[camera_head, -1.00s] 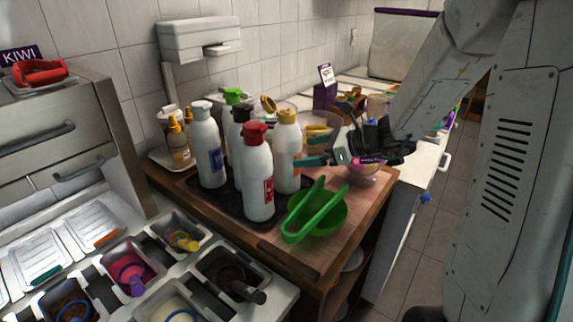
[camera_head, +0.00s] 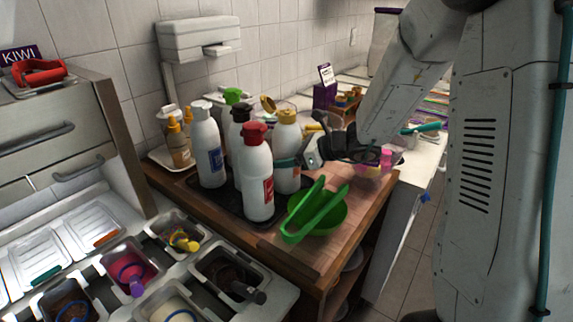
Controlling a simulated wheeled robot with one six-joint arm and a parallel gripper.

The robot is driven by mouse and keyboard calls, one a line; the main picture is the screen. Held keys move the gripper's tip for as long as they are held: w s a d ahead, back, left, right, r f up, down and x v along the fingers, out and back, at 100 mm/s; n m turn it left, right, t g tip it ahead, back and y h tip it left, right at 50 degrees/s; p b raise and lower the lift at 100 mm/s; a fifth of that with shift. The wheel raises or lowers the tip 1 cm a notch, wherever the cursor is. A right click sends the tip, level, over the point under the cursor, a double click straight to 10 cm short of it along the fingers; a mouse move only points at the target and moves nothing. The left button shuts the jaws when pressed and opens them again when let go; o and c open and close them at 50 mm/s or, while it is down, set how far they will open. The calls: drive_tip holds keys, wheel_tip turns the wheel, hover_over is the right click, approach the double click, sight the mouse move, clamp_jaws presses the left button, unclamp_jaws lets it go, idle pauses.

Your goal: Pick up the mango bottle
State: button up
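The bottle with the yellow cap (camera_head: 287,118), white with an orange label in the earlier frame, stands upright at the right rear of a black tray (camera_head: 232,207); I take it as the mango bottle. My gripper (camera_head: 288,162) reaches it from the right. One teal finger lies across the bottle's front at mid-height. The other finger is hidden, probably behind the bottle, so I cannot tell whether the gripper is closed on it.
A red-capped bottle (camera_head: 257,180) stands close in front, left of the mango bottle. Blue-label (camera_head: 208,150), black-capped (camera_head: 241,114) and green-capped (camera_head: 232,96) bottles crowd the left. A green bowl and tongs (camera_head: 317,213) sit in front right on the wooden top (camera_head: 345,220).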

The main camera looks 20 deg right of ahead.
sight(286, 119)
drive_tip(key=shift+c, duration=1.3)
drive_tip(key=shift+w+r, duration=0.1)
wheel_tip(286, 119, up, 10)
drive_tip(key=shift+r, duration=0.1)
drive_tip(key=shift+r, duration=3.45)
drive_tip(key=shift+a, duration=0.1)
